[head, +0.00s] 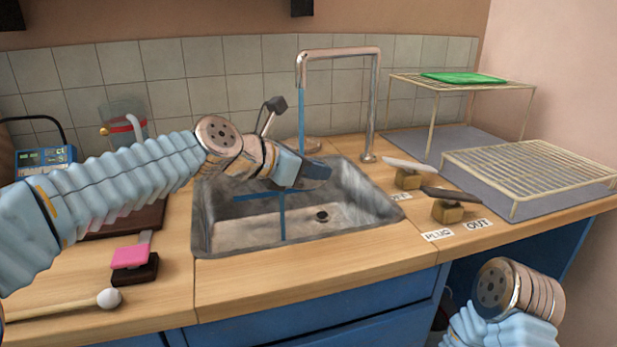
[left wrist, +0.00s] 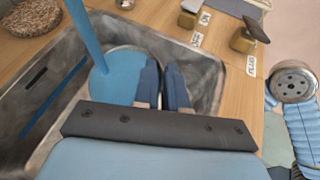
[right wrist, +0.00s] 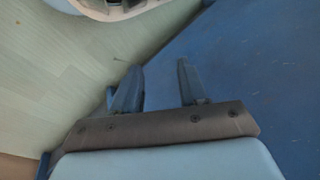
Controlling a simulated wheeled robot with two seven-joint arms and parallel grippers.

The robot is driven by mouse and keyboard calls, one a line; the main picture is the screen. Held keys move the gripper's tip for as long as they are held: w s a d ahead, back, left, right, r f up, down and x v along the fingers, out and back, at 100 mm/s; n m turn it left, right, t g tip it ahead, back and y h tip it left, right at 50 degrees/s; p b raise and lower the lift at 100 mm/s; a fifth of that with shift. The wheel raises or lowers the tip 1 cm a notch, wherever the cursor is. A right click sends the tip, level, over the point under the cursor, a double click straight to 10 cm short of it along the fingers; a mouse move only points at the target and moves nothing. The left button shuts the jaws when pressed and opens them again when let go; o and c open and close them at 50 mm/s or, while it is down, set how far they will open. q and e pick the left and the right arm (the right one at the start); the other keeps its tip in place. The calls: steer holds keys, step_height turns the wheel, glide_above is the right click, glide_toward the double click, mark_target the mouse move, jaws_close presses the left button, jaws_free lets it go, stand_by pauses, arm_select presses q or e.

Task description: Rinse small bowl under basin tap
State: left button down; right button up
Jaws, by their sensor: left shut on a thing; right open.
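My left gripper (head: 316,172) is over the sink basin (head: 245,238), near the tap's (head: 340,52) blue water stream (head: 301,115). In the left wrist view its fingers (left wrist: 163,85) are shut at the edge of a small round bowl (left wrist: 110,82). The bowl's inside looks blue, as if filled with water, and the stream comes down into it. In the head view the bowl is mostly hidden by the gripper. More blue water (head: 283,215) runs down below the gripper to the basin floor. My right gripper (right wrist: 157,88) is open and empty, low by the blue cabinet.
Two wooden-based levers (head: 447,212) stand right of the sink by the PLUG and OUT labels. A wire rack (head: 530,165) and a taller rack with a green cloth (head: 463,77) are beyond. A pink-topped block (head: 131,257) and a white-headed mallet (head: 108,298) lie left.

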arm_select(q)
steer(key=s+d+r, duration=0.2)
steer(key=s, duration=0.4)
steer(key=shift+s+p, duration=0.35)
steer(key=shift+p, duration=0.05)
stand_by(0.5)
steer(key=shift+d, duration=0.1)
steer(key=shift+r, duration=0.1)
stand_by(0.6)
steer(key=s+d+r, duration=0.1)
steer(key=s+r, duration=0.4)
steer(key=r, duration=0.1)
steer(key=shift+s+d, duration=0.35)
steer(key=shift+d, duration=0.05)
